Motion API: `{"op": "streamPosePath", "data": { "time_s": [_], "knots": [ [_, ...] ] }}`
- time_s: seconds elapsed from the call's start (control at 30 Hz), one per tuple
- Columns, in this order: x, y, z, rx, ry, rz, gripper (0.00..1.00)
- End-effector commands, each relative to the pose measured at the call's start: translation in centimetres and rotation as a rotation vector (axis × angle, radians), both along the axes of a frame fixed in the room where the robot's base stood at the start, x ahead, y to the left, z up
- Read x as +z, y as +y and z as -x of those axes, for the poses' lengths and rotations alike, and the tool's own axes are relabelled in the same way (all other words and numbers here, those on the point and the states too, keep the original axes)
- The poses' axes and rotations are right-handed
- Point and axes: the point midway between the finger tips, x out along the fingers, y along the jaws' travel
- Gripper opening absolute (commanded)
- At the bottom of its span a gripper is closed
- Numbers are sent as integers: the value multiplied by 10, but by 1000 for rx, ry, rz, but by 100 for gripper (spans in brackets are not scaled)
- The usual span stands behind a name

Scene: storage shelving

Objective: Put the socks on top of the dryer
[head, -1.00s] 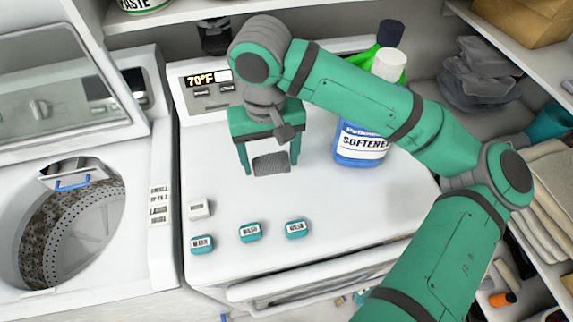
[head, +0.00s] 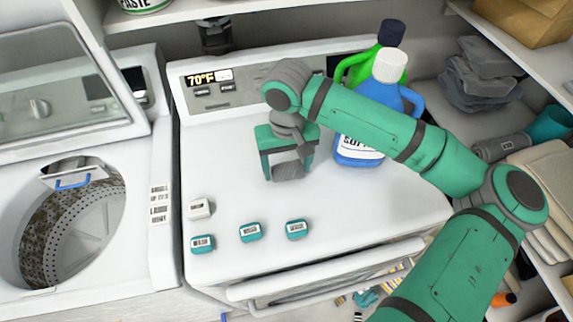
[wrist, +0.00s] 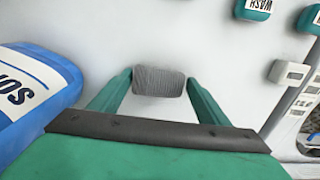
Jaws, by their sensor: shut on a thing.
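The socks (head: 289,171) are a small grey ribbed bundle. My gripper (head: 287,173) is shut on them, one green finger at each side. In the wrist view the socks (wrist: 160,81) sit between the fingertips (wrist: 159,80). The white dryer (head: 365,205) has a flat top and a 70°F display at its back. The gripper points down over the middle of this top, left of the blue softener bottle. The socks are low over the surface; I cannot tell if they touch it.
The blue softener bottle (head: 356,148) and a green bottle (head: 352,73) stand at the back right. Several small wash-labelled boxes (head: 250,232) lie near the front left. An open washer (head: 140,232) is left. Shelves with folded cloth (head: 480,75) are right.

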Motion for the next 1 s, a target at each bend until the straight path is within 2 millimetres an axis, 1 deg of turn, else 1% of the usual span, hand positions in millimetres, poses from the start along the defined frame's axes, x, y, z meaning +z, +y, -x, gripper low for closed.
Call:
{"op": "streamPosePath", "data": {
  "time_s": [0.2,0.23,0.3,0.57,0.7,0.77,0.87,1.0],
  "knots": [
    [-3,0,0,0,0,-1,47],
    [-3,0,0,0,0,0,74],
    [-3,0,0,0,0,0,88],
    [-2,-2,0,-4,0,0,88],
    [3,-2,0,-5,-1,1,88],
    [9,-2,-1,-4,-1,1,88],
    [25,0,0,-1,-2,-1,88],
    [54,1,0,3,-2,0,88]
  ]
}}
